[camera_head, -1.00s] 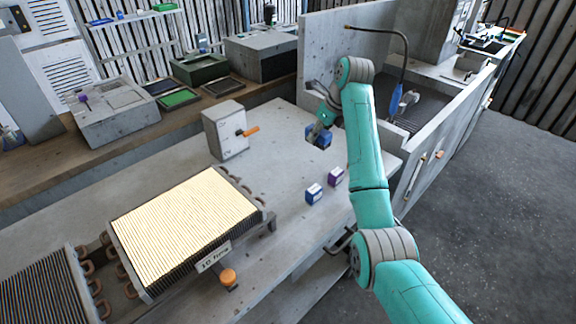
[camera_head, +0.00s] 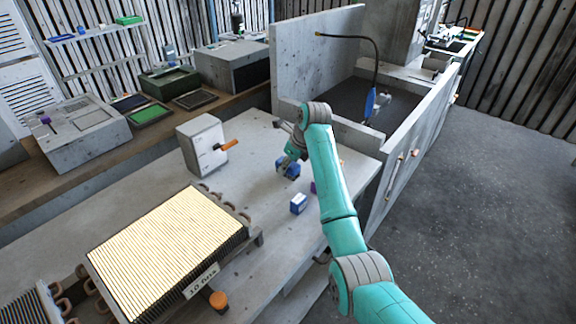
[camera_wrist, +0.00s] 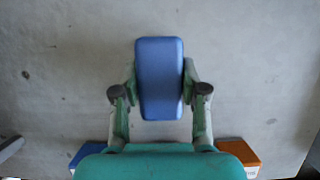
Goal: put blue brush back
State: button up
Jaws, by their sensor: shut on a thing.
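My gripper (camera_wrist: 160,98) is shut on the blue brush (camera_wrist: 160,75), a blue block with rounded ends held between the two fingers. In the head view the brush (camera_head: 287,167) is at the end of my arm, over the grey bench top (camera_head: 258,222). I cannot tell whether it touches the bench. My gripper (camera_head: 291,156) partly covers it there. The brush's underside is hidden in the wrist view.
A blue and white box (camera_head: 298,203) stands near the brush, with a purple box (camera_head: 313,187) partly behind my arm. An orange box (camera_wrist: 240,152) shows in the wrist view. A grey box with an orange handle (camera_head: 200,143) stands left. A walled basin (camera_head: 340,97) lies behind.

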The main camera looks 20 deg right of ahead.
jog(key=shift+f, duration=0.15)
jog(key=o, duration=1.1)
jog(key=v, duration=1.2)
